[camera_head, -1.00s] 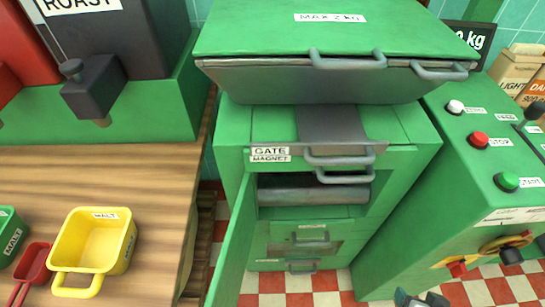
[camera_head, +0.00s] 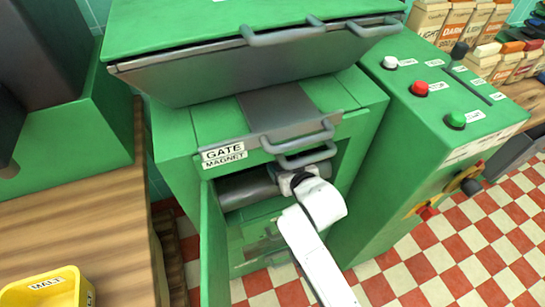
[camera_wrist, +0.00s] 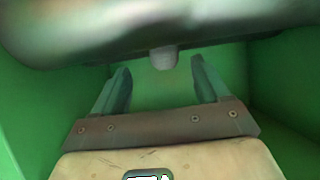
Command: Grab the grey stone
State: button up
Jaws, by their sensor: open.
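My gripper (camera_head: 291,184) reaches into the open compartment of the green machine, just below the lower gate handle and at the right part of the grey magnet roller (camera_head: 247,190). In the wrist view my gripper (camera_wrist: 161,72) is open, with two teal-grey fingers spread apart. A small light grey lump (camera_wrist: 164,57), which looks like the grey stone, shows between and just past the fingertips, against the underside of a large dark rounded body, apparently the roller. Nothing is seen held in the fingers. The stone cannot be made out in the head view.
The open green door (camera_head: 213,245) stands left of my arm. Gate handles (camera_head: 300,140) jut out above it. Green inner walls (camera_wrist: 25,90) close in on both sides. A control cabinet (camera_head: 420,130) with buttons stands at the right; a yellow scoop (camera_head: 48,290) lies at the left.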

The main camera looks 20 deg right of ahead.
aim_at(277, 163)
jog(key=shift+a+b+x, duration=0.15)
jog(key=shift+b+x, duration=0.1)
jog(key=shift+x, duration=1.15)
jog(key=shift+a+b+x, duration=0.15)
jog(key=shift+b+x, duration=0.05)
jog(key=shift+x, duration=1.25)
jog(key=shift+s, duration=0.1)
jog(key=shift+c, duration=0.2)
jog(key=c, duration=1.2)
jog(key=shift+o, duration=0.2)
jog(key=shift+r, duration=0.1)
